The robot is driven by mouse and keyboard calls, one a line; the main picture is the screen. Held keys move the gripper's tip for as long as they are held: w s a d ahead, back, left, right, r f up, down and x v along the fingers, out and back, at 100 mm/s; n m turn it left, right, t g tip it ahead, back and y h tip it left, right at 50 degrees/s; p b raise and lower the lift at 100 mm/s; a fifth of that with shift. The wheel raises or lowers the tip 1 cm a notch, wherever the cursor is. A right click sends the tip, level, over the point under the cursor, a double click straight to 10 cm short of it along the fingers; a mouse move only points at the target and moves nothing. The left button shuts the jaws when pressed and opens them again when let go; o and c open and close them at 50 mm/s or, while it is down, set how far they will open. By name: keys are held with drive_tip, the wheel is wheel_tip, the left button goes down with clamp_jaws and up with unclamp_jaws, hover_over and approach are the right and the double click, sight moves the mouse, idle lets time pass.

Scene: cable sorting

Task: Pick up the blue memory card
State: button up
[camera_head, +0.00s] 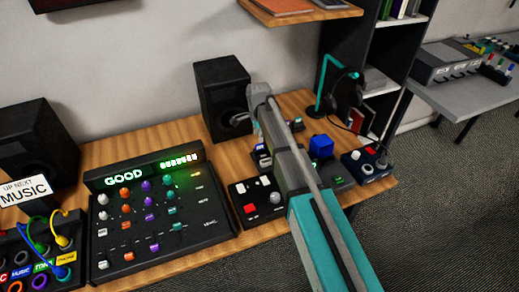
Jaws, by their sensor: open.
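A bright blue block-like piece (321,145), which may be the blue memory card, stands upright on a dark unit on the wooden desk, just right of my arm. It is too small to be sure what it is. My arm reaches up over the desk from the lower right. My gripper (239,119) shows only as a small grey part at the arm's far end, in front of the right speaker, left of the blue piece and apart from it. It is open. Its fingertips are hard to make out, and I see nothing held. My arm hides part of the desk.
A mixer panel (150,212) with a lit GOOD display and a patch box (40,255) with cables fill the left. Speakers (222,95) stand behind. Small control boxes (256,200) crowd my arm. A headphone stand (325,85) stands behind the blue piece.

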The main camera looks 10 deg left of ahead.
sight(259, 144)
drive_tip(key=shift+s+d+f+b, duration=0.1)
drive_tip(key=shift+f+b, duration=0.65)
drive_tip(key=shift+f, duration=0.05)
drive_tip(key=shift+s+d+f+b, duration=0.1)
drive_tip(key=shift+f+b, duration=0.65)
drive_tip(key=shift+f, duration=0.05)
drive_tip(key=shift+f+b, duration=0.9)
drive_tip(key=shift+c, duration=0.2)
clamp_jaws()
